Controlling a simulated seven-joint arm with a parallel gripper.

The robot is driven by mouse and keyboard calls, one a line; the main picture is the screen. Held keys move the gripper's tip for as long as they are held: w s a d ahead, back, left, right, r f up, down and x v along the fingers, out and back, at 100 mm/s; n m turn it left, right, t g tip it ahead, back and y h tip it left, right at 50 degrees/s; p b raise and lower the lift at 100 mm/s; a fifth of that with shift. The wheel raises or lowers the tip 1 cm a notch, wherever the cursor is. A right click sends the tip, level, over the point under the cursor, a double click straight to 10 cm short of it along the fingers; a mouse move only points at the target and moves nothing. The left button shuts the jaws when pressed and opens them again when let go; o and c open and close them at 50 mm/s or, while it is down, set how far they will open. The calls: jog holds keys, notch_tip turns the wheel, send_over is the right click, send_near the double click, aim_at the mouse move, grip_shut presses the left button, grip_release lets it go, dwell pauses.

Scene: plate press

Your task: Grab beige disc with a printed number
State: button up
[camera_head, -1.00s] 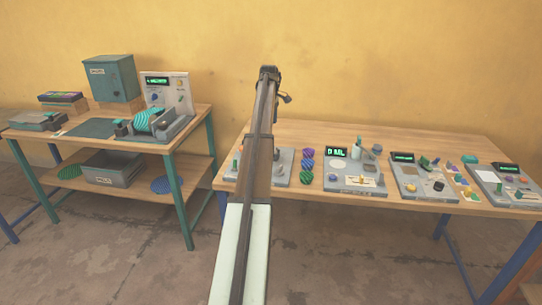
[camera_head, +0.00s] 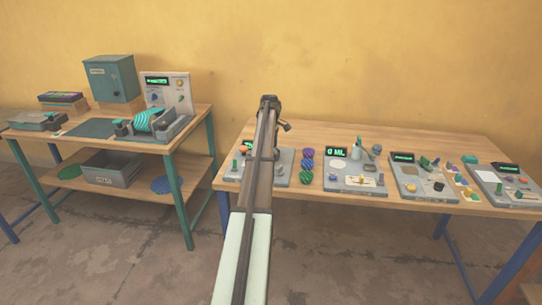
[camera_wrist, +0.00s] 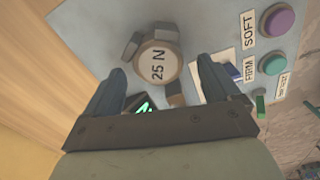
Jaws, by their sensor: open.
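The beige disc (camera_wrist: 158,66) with "25 N" printed on it shows in the wrist view, in a dark holder on a grey panel. My gripper (camera_wrist: 161,72) is open, with one dark finger on the left side of the disc and one on the right. The disc lies between the fingertips in the picture; I cannot tell whether they reach down beside it. In the head view my arm covers part of the leftmost device (camera_head: 279,172) on the right table, and neither the disc nor the fingers can be made out.
The panel carries a purple button (camera_wrist: 279,20) marked SOFT and a teal button (camera_wrist: 272,64) marked FIRM on the right. A small green display (camera_wrist: 143,107) is partly hidden by my gripper. Striped discs (camera_head: 307,165) and more devices stand along the right table (camera_head: 405,140).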

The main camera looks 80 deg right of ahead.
jog(key=shift+f, duration=0.8)
jog(key=c, duration=1.4)
jog(key=shift+r, duration=0.15)
